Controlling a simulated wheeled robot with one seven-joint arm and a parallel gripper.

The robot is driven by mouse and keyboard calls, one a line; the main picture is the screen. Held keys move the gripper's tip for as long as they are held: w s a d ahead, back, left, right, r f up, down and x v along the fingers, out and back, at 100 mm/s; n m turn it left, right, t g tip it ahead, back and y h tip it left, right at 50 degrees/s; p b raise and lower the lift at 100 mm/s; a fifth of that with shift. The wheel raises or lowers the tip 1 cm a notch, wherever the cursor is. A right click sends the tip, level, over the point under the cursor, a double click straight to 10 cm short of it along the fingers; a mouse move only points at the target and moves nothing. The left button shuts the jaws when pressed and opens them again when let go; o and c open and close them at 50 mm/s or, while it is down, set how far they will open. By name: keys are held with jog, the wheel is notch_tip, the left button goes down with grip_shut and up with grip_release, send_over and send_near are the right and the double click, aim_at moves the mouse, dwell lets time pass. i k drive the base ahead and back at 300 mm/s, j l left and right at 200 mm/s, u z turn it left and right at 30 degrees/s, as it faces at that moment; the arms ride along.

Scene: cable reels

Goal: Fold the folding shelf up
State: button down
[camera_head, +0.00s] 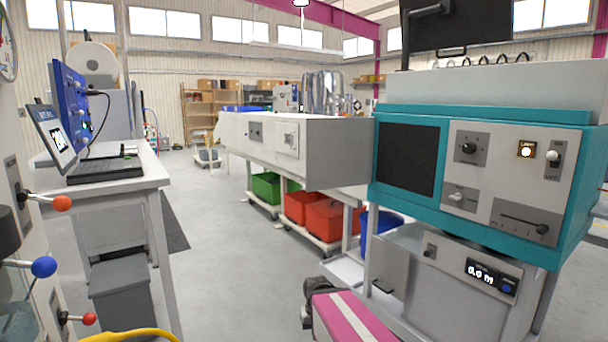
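A grey flat panel (390,269) hangs upright at the left front of the light grey cabinet (445,285), under the teal control unit. It has a dark handle (382,287) near its lower edge. It looks like the folding shelf, hanging down, but I cannot tell for sure. Its hinge does not show clearly.
The teal control unit (490,112) overhangs the cabinet. A magenta block with a white stripe (335,312) and a dark part stand low in front. Red bins (335,218) stand behind. The grey aisle floor (225,240) is open.

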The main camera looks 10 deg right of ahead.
aim_at(389, 264)
jog(key=i+j, duration=0.1)
jog(key=i, duration=0.45)
jog(key=i+j+z, duration=0.1)
jog(key=i, duration=0.45)
jog(key=i+j, duration=0.15)
jog(key=i, duration=0.4)
jog(key=i+j, duration=0.15)
jog(key=i, duration=0.4)
jog(key=i+j+z, duration=0.1)
jog(key=i, duration=0.45)
jog(key=i+j, duration=0.2)
jog(key=i, duration=0.35)
jog(key=i+j+z, duration=0.8)
jog(key=j+z, duration=0.1)
jog(key=z, duration=0.3)
jog(key=j+z, duration=0.1)
jog(key=z, duration=0.3)
jog(key=k+l+z, duration=0.1)
jog(key=l+z, duration=0.45)
jog(key=z, duration=0.25)
jog(key=l+z, duration=0.65)
jog(key=z, duration=0.2)
jog(key=k+l, duration=0.1)
jog(key=k, duration=0.1)
